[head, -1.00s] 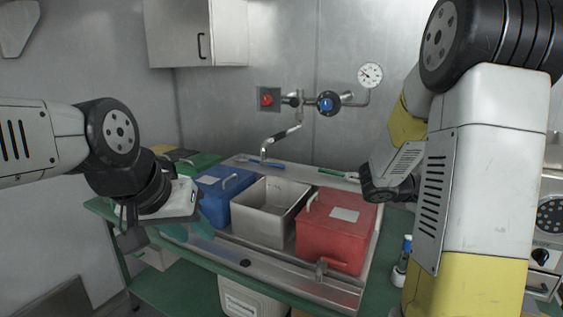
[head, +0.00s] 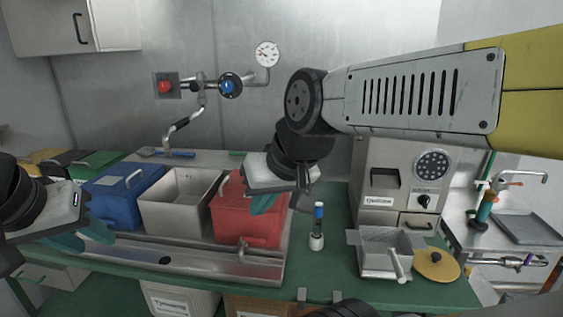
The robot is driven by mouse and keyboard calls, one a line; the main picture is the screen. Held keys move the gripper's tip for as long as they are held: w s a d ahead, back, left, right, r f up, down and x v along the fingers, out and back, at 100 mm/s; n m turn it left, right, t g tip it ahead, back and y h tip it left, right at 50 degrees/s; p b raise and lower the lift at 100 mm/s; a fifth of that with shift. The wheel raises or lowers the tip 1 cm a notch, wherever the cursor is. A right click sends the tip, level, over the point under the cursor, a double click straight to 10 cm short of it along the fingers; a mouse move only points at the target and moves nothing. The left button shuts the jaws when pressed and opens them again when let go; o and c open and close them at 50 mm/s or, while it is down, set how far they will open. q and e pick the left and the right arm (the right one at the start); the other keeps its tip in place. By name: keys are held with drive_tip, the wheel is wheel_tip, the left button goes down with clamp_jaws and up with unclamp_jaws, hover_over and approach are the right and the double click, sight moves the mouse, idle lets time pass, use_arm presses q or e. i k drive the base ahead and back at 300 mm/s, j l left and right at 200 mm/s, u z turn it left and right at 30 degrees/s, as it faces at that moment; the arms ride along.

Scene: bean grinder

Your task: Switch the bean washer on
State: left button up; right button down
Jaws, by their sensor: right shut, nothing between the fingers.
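The washing station is a metal sink unit (head: 215,262) with a blue lidded bin (head: 115,190), an open metal basin (head: 172,204) and a red lidded bin (head: 228,217). On the wall behind it are a red button (head: 165,87) on a square plate, a blue valve knob (head: 229,86), a spout (head: 180,128) and a round gauge (head: 267,54). My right gripper (head: 263,204) is shut and empty, in front of the red bin in this view, hiding part of it. My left gripper (head: 78,238) is at the lower left, in front of the sink's left end; its finger gap is unclear.
A bottle with a blue cap (head: 317,228) stands right of the sink. Beyond it are a grinder-like machine (head: 385,205) with a dial, a metal box with a handle (head: 385,262) and a yellow lid (head: 436,263). Wall cabinets hang upper left.

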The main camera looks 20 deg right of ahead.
sight(424, 199)
drive_tip(key=z, duration=2)
